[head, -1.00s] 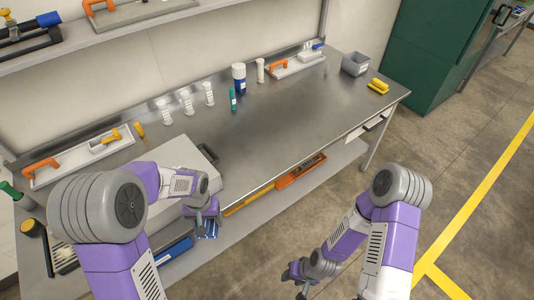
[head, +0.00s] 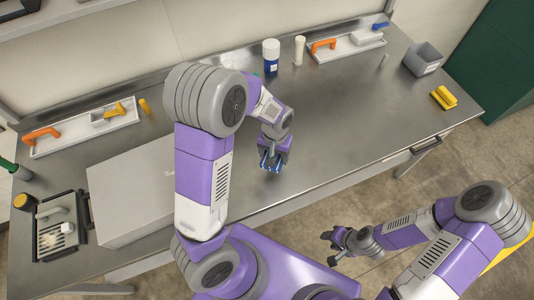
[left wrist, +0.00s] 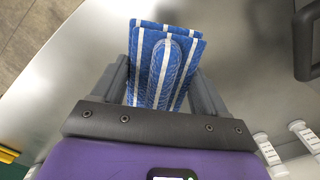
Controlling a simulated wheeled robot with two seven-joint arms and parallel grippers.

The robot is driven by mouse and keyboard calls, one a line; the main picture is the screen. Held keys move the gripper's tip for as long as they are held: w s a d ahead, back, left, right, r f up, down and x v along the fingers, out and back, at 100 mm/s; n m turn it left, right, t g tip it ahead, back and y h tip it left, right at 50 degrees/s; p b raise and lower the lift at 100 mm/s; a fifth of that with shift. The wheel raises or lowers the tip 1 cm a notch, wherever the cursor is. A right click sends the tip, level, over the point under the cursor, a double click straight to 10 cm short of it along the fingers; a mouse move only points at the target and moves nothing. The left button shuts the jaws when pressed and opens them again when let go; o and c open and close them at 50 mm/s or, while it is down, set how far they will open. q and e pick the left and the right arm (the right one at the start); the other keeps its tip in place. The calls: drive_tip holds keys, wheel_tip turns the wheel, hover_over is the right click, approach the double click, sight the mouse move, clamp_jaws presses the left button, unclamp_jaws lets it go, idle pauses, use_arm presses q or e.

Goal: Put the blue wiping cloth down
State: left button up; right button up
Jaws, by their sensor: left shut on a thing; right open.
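My left gripper (head: 272,160) is over the middle of the steel table, near its front edge. It is shut on the blue wiping cloth (left wrist: 165,62), which has white stripes and sits between the two fingers in the left wrist view. In the head view only a small blue part of the cloth (head: 270,164) shows below the gripper. I cannot tell whether the cloth touches the table (head: 340,130). My right gripper (head: 334,246) is open and empty, over the floor in front of the table.
A blue-and-white bottle (head: 271,57), a white tray (head: 345,46), a grey bin (head: 423,60) and a yellow item (head: 443,97) stand farther right. The steel around the cloth is clear.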

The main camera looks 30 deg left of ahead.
use_arm(q)
drive_tip(key=shift+s+a+r+n+p, duration=0.1)
drive_tip(key=shift+s+a+n+p, duration=0.05)
drive_tip(key=shift+a+n, duration=0.4)
drive_tip(key=shift+s+a+r+n+p, duration=0.1)
drive_tip(key=shift+a+n+p, duration=0.05)
drive_tip(key=shift+a+n, duration=0.35)
drive_tip(key=s+a+n, duration=0.2)
drive_tip(key=b, duration=0.1)
hover_over(260, 173)
wheel_tip(260, 173, down, 6)
drive_tip(key=shift+w+r, duration=0.1)
drive_tip(key=shift+r, duration=0.05)
drive_tip(key=shift+w+f+b, duration=0.1)
drive_tip(key=shift+f+b, duration=0.5)
drive_tip(key=shift+f, duration=1.6)
use_arm(e)
drive_tip(key=shift+w+a+f, duration=0.1)
drive_tip(key=shift+w+f, duration=0.05)
drive_tip(key=shift+f, duration=0.3)
use_arm(q)
drive_tip(key=shift+f, duration=0.25)
drive_tip(key=o, duration=1.1)
drive_tip(key=shift+d, duration=0.1)
drive_tip(key=shift+s, duration=0.2)
use_arm(e)
drive_tip(key=shift+f, duration=0.25)
